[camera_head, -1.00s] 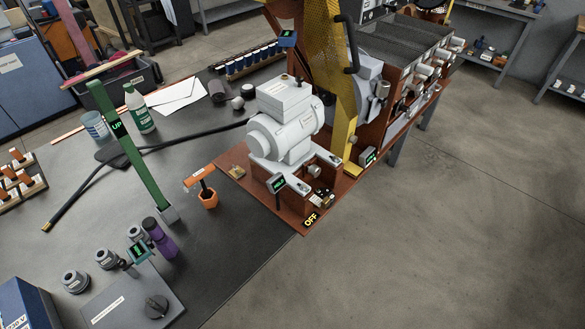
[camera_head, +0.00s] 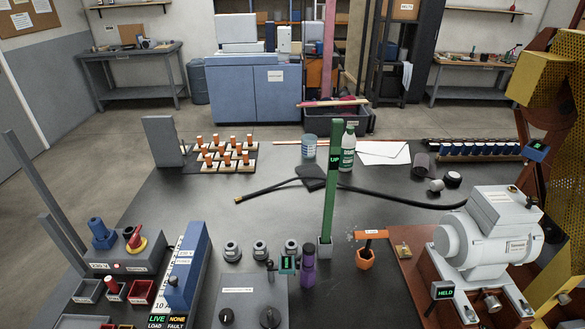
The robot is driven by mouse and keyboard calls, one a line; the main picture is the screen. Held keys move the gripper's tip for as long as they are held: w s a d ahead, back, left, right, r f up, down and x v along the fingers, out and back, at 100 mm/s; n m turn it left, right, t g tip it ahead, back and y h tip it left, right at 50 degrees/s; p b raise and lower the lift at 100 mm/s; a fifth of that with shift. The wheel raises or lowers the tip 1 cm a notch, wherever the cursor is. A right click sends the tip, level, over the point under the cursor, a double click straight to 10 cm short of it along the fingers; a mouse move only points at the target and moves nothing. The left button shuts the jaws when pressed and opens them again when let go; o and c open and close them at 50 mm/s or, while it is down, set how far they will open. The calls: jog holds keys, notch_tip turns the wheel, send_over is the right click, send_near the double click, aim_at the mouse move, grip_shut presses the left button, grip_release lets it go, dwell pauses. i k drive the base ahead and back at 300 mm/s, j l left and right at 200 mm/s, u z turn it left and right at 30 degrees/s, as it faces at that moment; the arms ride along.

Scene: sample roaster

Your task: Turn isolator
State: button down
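A rotary switch (camera_head: 135,239) with a red handle on a yellow base sits on top of a grey box (camera_head: 98,257) at the left of the bench; it looks like the isolator. The red handle stands at a slant; its exact setting is too small to read. My gripper is not in view.
Grey posts (camera_head: 42,185) rise at the left. A green upright (camera_head: 331,190) marked UP and a grey motor (camera_head: 490,232) stand farther right.

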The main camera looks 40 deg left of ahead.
aim_at(135, 243)
jog(key=u, duration=2.15)
jog(key=i+j+u, duration=0.85)
jog(key=i+u, duration=0.15)
jog(key=i, duration=0.1)
